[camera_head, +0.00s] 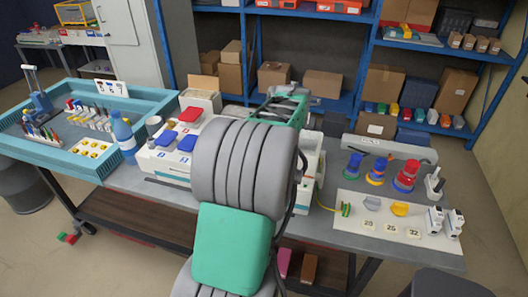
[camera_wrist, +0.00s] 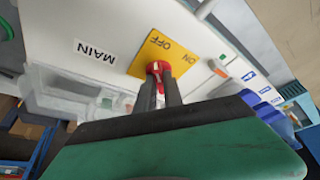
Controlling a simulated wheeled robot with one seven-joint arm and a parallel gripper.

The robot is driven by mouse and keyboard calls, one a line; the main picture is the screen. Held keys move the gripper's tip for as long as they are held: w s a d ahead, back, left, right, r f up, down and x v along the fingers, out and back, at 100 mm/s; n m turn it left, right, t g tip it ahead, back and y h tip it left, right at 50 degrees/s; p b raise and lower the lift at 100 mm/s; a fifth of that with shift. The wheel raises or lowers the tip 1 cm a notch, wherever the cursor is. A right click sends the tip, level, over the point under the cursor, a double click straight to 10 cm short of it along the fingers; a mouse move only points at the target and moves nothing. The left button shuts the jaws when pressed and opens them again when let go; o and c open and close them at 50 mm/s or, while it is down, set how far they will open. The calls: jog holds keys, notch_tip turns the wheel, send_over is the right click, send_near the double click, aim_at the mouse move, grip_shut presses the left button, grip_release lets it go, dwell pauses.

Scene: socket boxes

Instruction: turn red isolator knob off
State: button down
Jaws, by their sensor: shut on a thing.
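In the wrist view, the red isolator knob (camera_wrist: 157,68) sits on a yellow plate (camera_wrist: 146,57) marked OFF and ON, on a white box face (camera_wrist: 60,22). The lettering appears upside down. My gripper (camera_wrist: 161,86) is shut on the knob, with its two dark fingers on either side of it. The fingers cover part of the knob, so I cannot tell which mark it points to. A MAIN label (camera_wrist: 97,52) lies left of the plate. In the head view my arm hides the gripper and knob.
In the wrist view, a small white switch with an orange-red mark (camera_wrist: 217,68) and blue socket covers (camera_wrist: 273,117) lie right of the knob. In the head view, the grey bench (camera_head: 400,247) holds coloured plugs (camera_head: 376,172) at right and a blue tray (camera_head: 75,168) at left.

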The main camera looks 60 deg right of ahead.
jog(key=c, duration=1.5)
grip_release()
jog(key=shift+o, duration=0.2)
jog(key=v, duration=0.7)
jog(key=shift+r, duration=0.35)
jog(key=shift+s+a, duration=0.1)
jog(key=shift+s, duration=0.05)
